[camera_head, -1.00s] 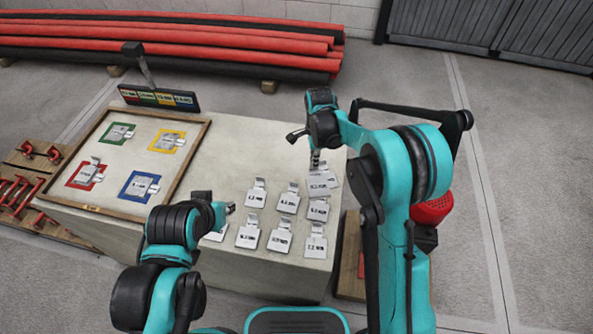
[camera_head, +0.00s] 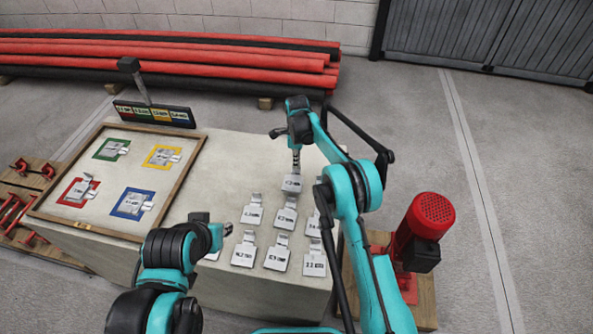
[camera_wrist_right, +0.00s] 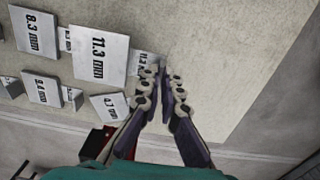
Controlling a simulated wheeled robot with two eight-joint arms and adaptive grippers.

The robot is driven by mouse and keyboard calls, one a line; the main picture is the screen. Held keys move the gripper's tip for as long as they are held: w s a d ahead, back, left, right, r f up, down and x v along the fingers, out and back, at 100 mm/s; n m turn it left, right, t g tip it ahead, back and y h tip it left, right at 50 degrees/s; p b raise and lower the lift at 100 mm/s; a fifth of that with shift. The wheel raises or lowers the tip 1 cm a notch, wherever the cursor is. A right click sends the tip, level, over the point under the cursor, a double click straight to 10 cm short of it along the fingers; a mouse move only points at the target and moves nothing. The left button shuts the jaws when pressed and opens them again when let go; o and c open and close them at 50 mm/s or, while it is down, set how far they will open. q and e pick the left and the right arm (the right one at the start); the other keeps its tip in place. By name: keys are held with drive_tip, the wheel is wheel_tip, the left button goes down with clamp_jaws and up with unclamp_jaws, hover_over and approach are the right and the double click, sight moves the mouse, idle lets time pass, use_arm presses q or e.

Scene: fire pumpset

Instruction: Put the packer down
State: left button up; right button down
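My right gripper (camera_head: 296,164) points down over the back part of the worktable's bare top. It looks shut on the tab of a pale grey packer (camera_head: 292,184), which sits just below the fingertips; the fingers partly hide it in the wrist view (camera_wrist_right: 148,62). I cannot tell whether the packer touches the table. Other labelled packers lie in front of it, including one by my left gripper (camera_head: 228,229). In the wrist view one reads 11.3 mm (camera_wrist_right: 98,52) and another 8.3 mm (camera_wrist_right: 33,32). My left gripper is low at the table's front; its fingers are too small to judge.
A wooden-framed board (camera_head: 180,196) on the left holds red, yellow, green and blue squares with packers on them. A black label strip (camera_head: 155,114) stands behind it. Bare tabletop (camera_head: 238,165) lies between board and right gripper. A red motor (camera_head: 430,215) stands right of the table.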

wheel_tip(320, 180, down, 4)
drive_tip(key=shift+f+b, duration=0.15)
drive_tip(key=shift+b, duration=0.7)
drive_tip(key=c, duration=2.2)
unclamp_jaws()
drive_tip(key=shift+f, duration=0.1)
drive_tip(key=o, duration=0.5)
drive_tip(key=shift+r, duration=0.2)
wheel_tip(320, 180, up, 12)
drive_tip(key=p, duration=0.3)
drive_tip(key=shift+w+r+p, duration=0.15)
drive_tip(key=shift+p, duration=0.15)
